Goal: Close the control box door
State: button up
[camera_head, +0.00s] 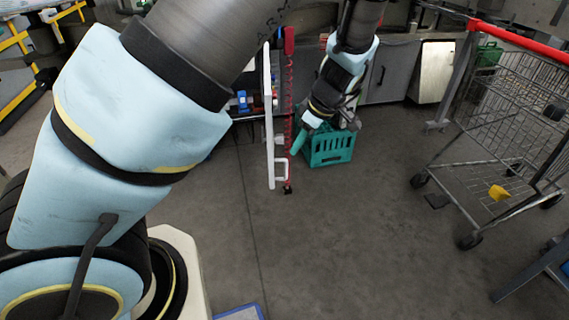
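A tall, thin white panel (269,130), seen nearly edge-on, stands upright in the middle and looks like the control box door, standing open. A white loop handle (282,171) sticks out near its lower end. A narrow red upright strip (289,95) runs just right of the panel. My arm reaches in from the upper right, and my gripper (299,142) points down and left beside the red strip, above and right of the handle. The gripper is small and its fingers are hard to make out, so its opening and any contact with the door cannot be told.
A teal crate (331,150) sits on the floor behind my gripper. A wire shopping cart (510,120) with a red handle stands at right. Grey cabinets (392,75) line the back. The floor (340,240) in front is clear. A blue-edged item (240,313) shows at the bottom.

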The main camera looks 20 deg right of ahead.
aim_at(286, 175)
jog(key=p+x, duration=0.1)
jog(key=x, duration=0.9)
jog(key=shift+f, duration=0.2)
grip_shut()
jog(key=shift+r, duration=0.1)
dwell(1.0)
